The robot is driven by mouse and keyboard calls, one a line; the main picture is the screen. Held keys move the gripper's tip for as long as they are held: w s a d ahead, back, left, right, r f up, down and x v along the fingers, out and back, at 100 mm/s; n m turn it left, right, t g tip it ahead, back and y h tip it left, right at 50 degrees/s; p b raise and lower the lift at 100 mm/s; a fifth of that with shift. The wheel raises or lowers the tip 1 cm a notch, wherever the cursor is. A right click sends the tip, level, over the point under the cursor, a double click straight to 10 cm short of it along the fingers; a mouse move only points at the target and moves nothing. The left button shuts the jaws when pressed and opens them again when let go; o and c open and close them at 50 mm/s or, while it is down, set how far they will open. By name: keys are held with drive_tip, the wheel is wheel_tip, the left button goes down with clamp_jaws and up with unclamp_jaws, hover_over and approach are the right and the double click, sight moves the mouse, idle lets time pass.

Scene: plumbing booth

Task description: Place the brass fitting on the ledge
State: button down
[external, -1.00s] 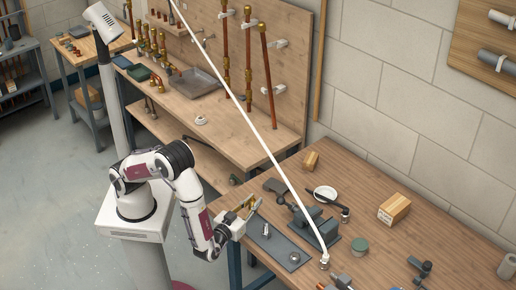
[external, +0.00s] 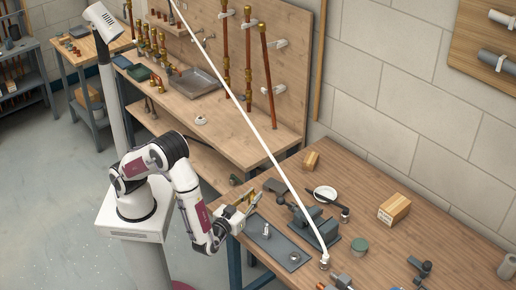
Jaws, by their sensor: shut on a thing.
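My gripper (external: 247,204) is at the left edge of the front workbench, beside the dark grey plate. It is shut on a small brass-coloured piece (external: 240,201), which looks like the brass fitting. The fingers hide much of it, so its shape and tilt are hard to tell. A narrow wooden ledge (external: 172,28) on the back panel of the rear bench may be the ledge; it is up and to the left, well away from my gripper.
The dark grey plate (external: 280,247) holds a small metal part (external: 266,230) and a ring (external: 294,257). A green vise (external: 318,230) stands right of it. Vertical copper pipes (external: 226,65) and brass valves stand along the rear bench. A long white pole crosses the view.

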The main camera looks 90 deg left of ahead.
idle(0.3)
drive_tip(key=shift+w+d+m+t+h, duration=0.25)
drive_tip(key=shift+w+m+t+h, duration=0.05)
drive_tip(key=shift+w+t, duration=0.15)
drive_tip(key=shift+w+d+r+m+t+h, duration=0.8)
drive_tip(key=shift+w+d+m+t+h, duration=4.05)
drive_tip(key=shift+h, duration=3.15)
drive_tip(key=w+a+r+m+g+y, duration=0.1)
drive_tip(key=w+a, duration=0.1)
drive_tip(key=a, duration=0.3)
drive_tip(key=shift+w+a+m+g, duration=0.3)
drive_tip(key=shift+w+m, duration=0.05)
drive_tip(key=shift+w, duration=0.05)
drive_tip(key=shift+r, duration=0.1)
